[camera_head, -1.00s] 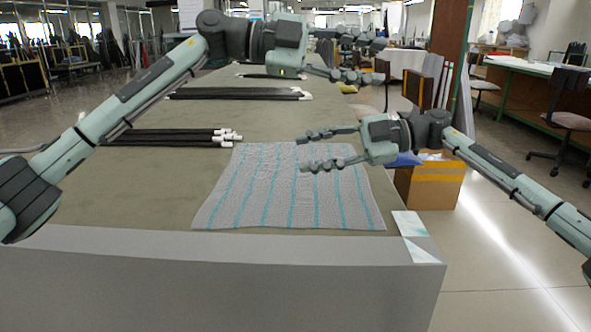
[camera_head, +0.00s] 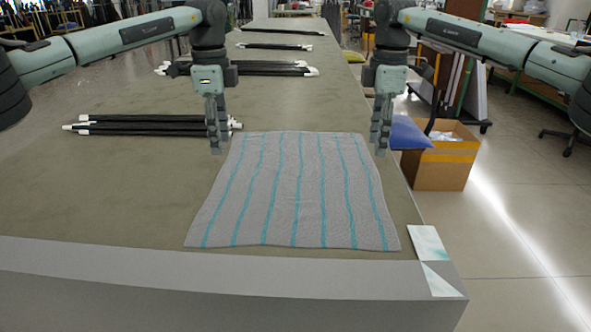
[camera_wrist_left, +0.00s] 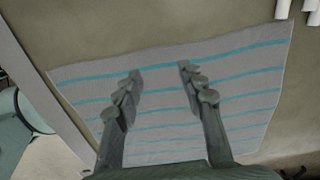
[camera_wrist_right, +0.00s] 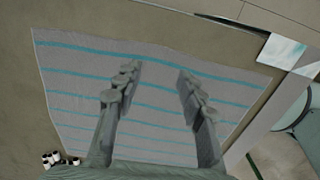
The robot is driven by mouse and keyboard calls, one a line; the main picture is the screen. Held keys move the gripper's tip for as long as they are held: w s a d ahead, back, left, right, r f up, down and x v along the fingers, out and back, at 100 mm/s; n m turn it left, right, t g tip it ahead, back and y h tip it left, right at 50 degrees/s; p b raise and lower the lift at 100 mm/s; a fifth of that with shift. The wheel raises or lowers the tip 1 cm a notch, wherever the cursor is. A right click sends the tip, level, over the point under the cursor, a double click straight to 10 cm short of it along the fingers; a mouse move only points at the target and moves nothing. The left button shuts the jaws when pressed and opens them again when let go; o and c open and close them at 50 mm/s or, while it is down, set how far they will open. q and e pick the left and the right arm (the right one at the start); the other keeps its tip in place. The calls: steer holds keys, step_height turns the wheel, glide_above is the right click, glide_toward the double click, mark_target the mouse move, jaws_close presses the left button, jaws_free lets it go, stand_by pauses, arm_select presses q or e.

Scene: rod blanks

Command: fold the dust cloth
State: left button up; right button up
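The dust cloth (camera_head: 295,200), grey with teal stripes, lies flat and spread out near the front of the table. It fills much of the left wrist view (camera_wrist_left: 165,78) and the right wrist view (camera_wrist_right: 150,75). My left gripper (camera_head: 217,150) points down by the cloth's far left corner; in its wrist view its fingers (camera_wrist_left: 158,70) are apart with nothing between them but cloth beyond. My right gripper (camera_head: 380,150) points down by the far right corner; its fingers (camera_wrist_right: 158,70) are also apart and empty. I cannot tell whether any fingertip touches the table.
Bundles of black rods with white ends lie on the table (camera_head: 120,190), one (camera_head: 140,125) close to my left gripper and others (camera_head: 240,68) farther back. A white-teal card (camera_head: 428,242) lies at the front right corner. A cardboard box (camera_head: 443,165) stands on the floor at right.

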mark_target(225, 176)
arm_select(q)
step_height(225, 176, down, 6)
steer(key=shift+f, duration=0.25)
arm_select(e)
step_height(225, 176, down, 7)
steer(key=shift+r, duration=0.2)
arm_select(q)
steer(key=shift+f, duration=0.25)
arm_select(e)
steer(key=shift+f, duration=0.2)
arm_select(q)
steer(key=shift+r, duration=0.15)
steer(key=shift+c, duration=0.4)
arm_select(e)
steer(key=shift+s+r, duration=0.1)
steer(key=shift+c, duration=0.4)
arm_select(q)
steer(key=c, duration=0.7)
arm_select(e)
steer(key=c, duration=0.7)
arm_select(q)
steer(key=shift+s, duration=0.1)
jaws_close()
arm_select(e)
jaws_close()
arm_select(q)
steer(key=shift+f, duration=0.25)
